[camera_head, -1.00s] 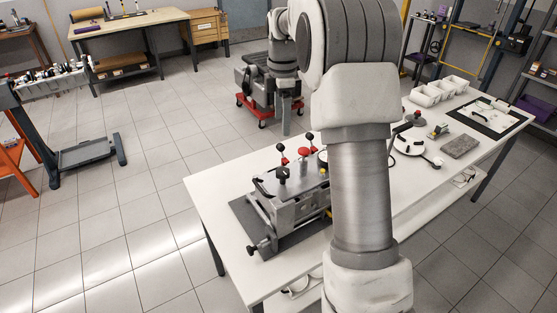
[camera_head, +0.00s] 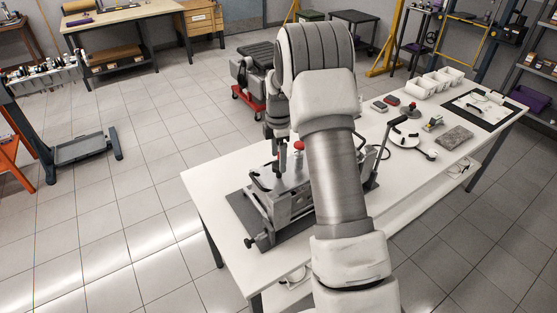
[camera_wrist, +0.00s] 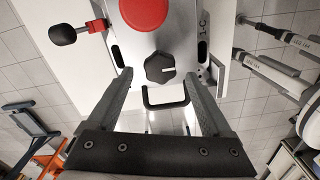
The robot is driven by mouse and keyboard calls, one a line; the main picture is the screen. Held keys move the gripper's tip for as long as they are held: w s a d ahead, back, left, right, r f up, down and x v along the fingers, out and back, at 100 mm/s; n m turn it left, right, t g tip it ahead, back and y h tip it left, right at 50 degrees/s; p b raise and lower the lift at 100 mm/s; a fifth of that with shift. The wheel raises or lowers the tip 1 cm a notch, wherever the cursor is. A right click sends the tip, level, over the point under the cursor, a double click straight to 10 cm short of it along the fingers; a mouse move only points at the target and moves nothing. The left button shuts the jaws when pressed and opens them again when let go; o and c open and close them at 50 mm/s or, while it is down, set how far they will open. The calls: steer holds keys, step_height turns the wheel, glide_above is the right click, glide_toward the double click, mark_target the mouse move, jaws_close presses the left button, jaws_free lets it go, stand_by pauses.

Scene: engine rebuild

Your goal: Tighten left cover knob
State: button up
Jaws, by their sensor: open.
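The dark knob (camera_wrist: 160,68), with a white pointer mark, sits on the grey cover plate (camera_wrist: 178,40) in the wrist view. My gripper (camera_wrist: 160,77) is open, with one finger on each side of the knob and a visible gap on both sides. In the head view my gripper (camera_head: 278,158) points down over the left part of the metal fixture (camera_head: 290,206) on the white table. There the knob is hard to make out behind the fingers. I cannot tell how far down the fingers reach beside it.
A large red knob (camera_wrist: 143,12) stands on the cover beyond the dark knob. A black-ended lever with a red clamp (camera_wrist: 97,25) is at its left. A black handle (camera_wrist: 166,105) lies between my fingers. White bins (camera_head: 435,82) and small parts occupy the table's far right.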

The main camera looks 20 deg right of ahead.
steer(key=shift+f, duration=1.1)
jaws_close()
